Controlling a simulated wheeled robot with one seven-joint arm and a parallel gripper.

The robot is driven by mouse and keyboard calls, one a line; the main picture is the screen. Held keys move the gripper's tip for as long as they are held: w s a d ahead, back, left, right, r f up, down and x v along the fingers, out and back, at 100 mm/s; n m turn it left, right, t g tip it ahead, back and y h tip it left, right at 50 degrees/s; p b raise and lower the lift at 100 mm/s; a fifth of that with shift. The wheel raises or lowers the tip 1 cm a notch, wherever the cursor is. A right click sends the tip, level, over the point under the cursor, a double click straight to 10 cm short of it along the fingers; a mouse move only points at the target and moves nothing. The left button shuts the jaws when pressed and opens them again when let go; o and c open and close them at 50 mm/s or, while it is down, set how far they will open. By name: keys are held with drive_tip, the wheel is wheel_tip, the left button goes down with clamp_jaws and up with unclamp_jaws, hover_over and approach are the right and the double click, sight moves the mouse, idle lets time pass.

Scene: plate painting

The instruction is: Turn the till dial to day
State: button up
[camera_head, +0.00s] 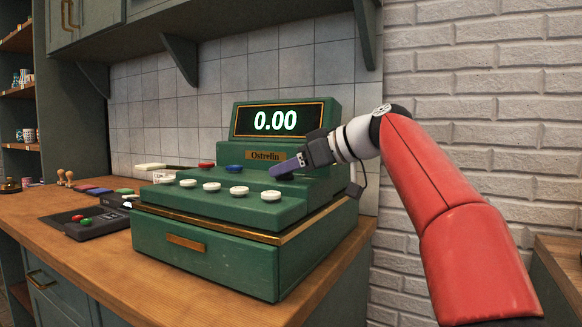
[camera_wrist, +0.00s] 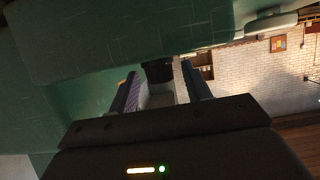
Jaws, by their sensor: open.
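The green till (camera_head: 210,258) stands on the wooden counter, its display (camera_head: 276,121) reading 0.00. My gripper (camera_head: 287,168) reaches in from the right, over the till's stepped top at its right end, below the display. In the wrist view, my gripper (camera_wrist: 161,82) is open, with one finger on each side. A small dark block (camera_wrist: 158,72) shows between or just beyond the fingertips, against green surfaces. It may be the dial; contact with the fingers cannot be told. No dial marking or setting is readable, and the head view shows no clear dial.
White keys (camera_head: 211,188) line the till's front step, with blue and red keys (camera_head: 207,164) behind. A card terminal (camera_head: 98,222) and stamps (camera_head: 66,178) lie to the left. A brick wall (camera_head: 480,120) stands behind my arm. A shelf bracket (camera_head: 183,62) hangs above.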

drive_tip(key=c, duration=1)
drive_tip(key=shift+s, duration=0.1)
drive_tip(key=shift+a+f+m+t+h+b, duration=0.1)
drive_tip(key=shift+m+t+h+b, duration=0.4)
drive_tip(key=shift+m+t+b, duration=0.2)
drive_tip(key=shift+s+a+m+t+h+b, duration=0.1)
drive_tip(key=shift+m+t+h+b, duration=0.05)
drive_tip(key=shift+m+t+h, duration=0.35)
drive_tip(key=shift+s+a+m+t+h+b, duration=0.1)
drive_tip(key=shift+m+t+h+b, duration=0.05)
drive_tip(key=shift+m+t+h, duration=0.35)
drive_tip(key=m+h, duration=0.1)
drive_tip(key=m+t+h+p, duration=0.1)
drive_tip(key=m+h, duration=0.1)
drive_tip(key=shift+a+r+t, duration=0.15)
drive_tip(key=shift+r+t, duration=0.1)
drive_tip(key=shift+t, duration=0.05)
drive_tip(key=shift+f+m+t+h+p, duration=0.1)
drive_tip(key=shift+m+t+h+p, duration=0.45)
drive_tip(key=shift+m+h, duration=0.65)
